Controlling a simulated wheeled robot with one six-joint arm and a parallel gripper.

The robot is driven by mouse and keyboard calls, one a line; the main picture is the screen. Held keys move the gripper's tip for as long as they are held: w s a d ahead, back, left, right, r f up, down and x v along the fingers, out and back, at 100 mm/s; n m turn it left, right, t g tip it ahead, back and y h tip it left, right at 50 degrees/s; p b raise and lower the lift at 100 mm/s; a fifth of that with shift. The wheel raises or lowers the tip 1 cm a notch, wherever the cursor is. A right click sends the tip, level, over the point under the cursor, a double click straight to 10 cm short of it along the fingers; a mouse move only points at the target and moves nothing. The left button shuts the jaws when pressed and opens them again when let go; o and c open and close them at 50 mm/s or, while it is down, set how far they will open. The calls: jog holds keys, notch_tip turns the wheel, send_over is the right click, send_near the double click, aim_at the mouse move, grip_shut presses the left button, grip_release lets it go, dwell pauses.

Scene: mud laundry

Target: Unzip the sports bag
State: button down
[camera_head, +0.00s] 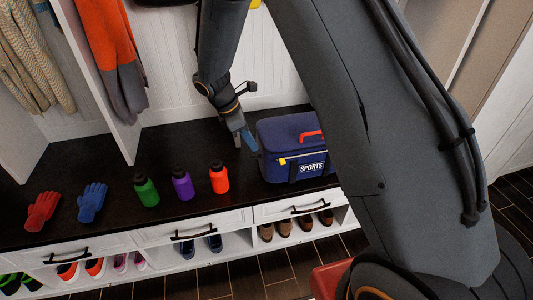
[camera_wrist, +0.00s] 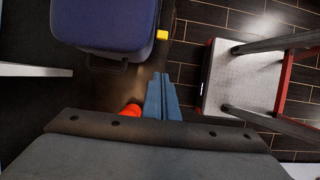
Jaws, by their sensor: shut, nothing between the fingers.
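The sports bag (camera_head: 275,135) is dark blue with a white SPORTS label and a red handle. It stands on the dark bench top, partly hidden by my arm at its right. A yellow zipper pull (camera_head: 282,161) shows near its front left corner, where a pale zipper line runs along the front. In the wrist view, the bag (camera_wrist: 105,22) is at the upper left, with the yellow pull (camera_wrist: 162,35) at its corner. My gripper (camera_head: 252,149) is shut and empty, just left of the bag. Its blue fingertips (camera_wrist: 162,78) lie apart from the pull in the wrist view.
Green (camera_head: 146,191), purple (camera_head: 183,185) and orange (camera_head: 219,179) bottles stand left of the bag. Red (camera_head: 42,210) and blue (camera_head: 92,203) gloves lie further left. Drawers and shoes are below. A stool (camera_wrist: 238,80) stands on the floor beside the bench.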

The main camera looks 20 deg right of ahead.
aim_at(282, 161)
jog(key=d+f+p, duration=0.2)
jog(key=d+f, duration=0.5)
jog(key=f, duration=0.2)
jog(key=shift+d, duration=0.3)
jog(key=shift+d, duration=0.15)
